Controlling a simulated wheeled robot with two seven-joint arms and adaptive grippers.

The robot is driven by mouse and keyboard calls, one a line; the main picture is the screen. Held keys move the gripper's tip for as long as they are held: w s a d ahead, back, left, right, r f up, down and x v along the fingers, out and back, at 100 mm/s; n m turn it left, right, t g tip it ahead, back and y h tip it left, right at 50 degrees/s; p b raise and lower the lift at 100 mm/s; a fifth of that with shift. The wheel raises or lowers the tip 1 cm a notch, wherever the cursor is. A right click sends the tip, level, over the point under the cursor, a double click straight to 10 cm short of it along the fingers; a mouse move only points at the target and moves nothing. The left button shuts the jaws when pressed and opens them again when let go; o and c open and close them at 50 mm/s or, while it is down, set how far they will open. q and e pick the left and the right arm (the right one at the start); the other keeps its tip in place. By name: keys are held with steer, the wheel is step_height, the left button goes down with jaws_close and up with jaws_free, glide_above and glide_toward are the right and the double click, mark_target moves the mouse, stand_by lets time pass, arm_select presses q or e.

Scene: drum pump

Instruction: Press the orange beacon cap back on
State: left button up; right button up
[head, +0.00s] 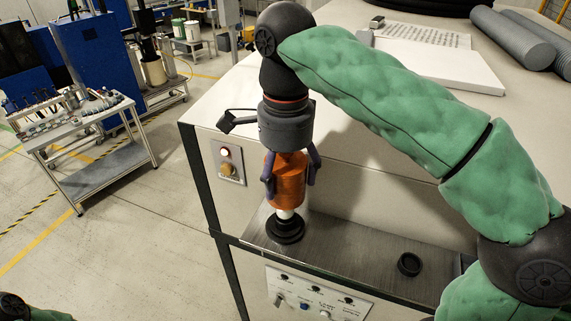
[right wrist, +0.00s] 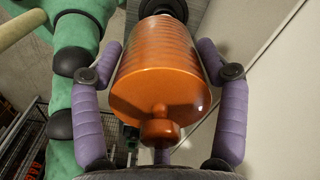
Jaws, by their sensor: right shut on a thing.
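The orange beacon cap (head: 290,178) is a ribbed cylinder held upright between the purple fingers of my right gripper (head: 290,180). In the right wrist view the cap (right wrist: 165,70) fills the space between the fingers (right wrist: 165,90), its closed end with a knob facing the camera. Below the cap in the head view, a white stem (head: 285,213) rises from a round black base (head: 285,230) on the metal ledge. White shows between the cap's lower rim and the base; whether they touch is hidden. My left gripper is out of view; only a bit of its arm shows at bottom left.
A small black ring (head: 409,264) lies on the metal ledge (head: 350,245) to the right. A panel with a lamp and an orange knob (head: 228,167) is left of the cap. A control panel (head: 318,295) is below the ledge.

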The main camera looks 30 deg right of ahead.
mark_target(286, 191)
steer(key=shift+w+d+f, duration=0.25)
steer(key=shift+w+f, duration=0.2)
steer(key=shift+f, duration=0.25)
steer(key=shift+f+b, duration=0.35)
steer(key=shift+b, duration=0.05)
steer(key=shift+s+a+f+b, duration=0.1)
steer(key=shift+s+f+b, duration=0.05)
steer(key=shift+f+b, duration=0.25)
steer(key=shift+s+a+f+b, duration=0.15)
steer(key=shift+f+b, duration=0.1)
steer(key=shift+f, duration=0.15)
steer(key=shift+w+d+f+b, duration=0.15)
steer(key=shift+f+b, duration=0.15)
steer(key=shift+f, duration=0.15)
steer(key=shift+w+d+f+b, duration=0.1)
steer(key=shift+f+b, duration=0.2)
steer(key=shift+f, duration=0.15)
steer(key=shift+s+a+f+b, duration=0.15)
steer(key=shift+f+b, duration=0.45)
steer(key=shift+f, duration=0.2)
steer(key=shift+f+b, duration=0.5)
steer(key=shift+f, duration=0.3)
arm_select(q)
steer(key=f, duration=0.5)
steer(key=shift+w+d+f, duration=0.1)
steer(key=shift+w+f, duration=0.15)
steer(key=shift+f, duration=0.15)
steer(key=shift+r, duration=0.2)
arm_select(e)
steer(key=shift+f, duration=0.7)
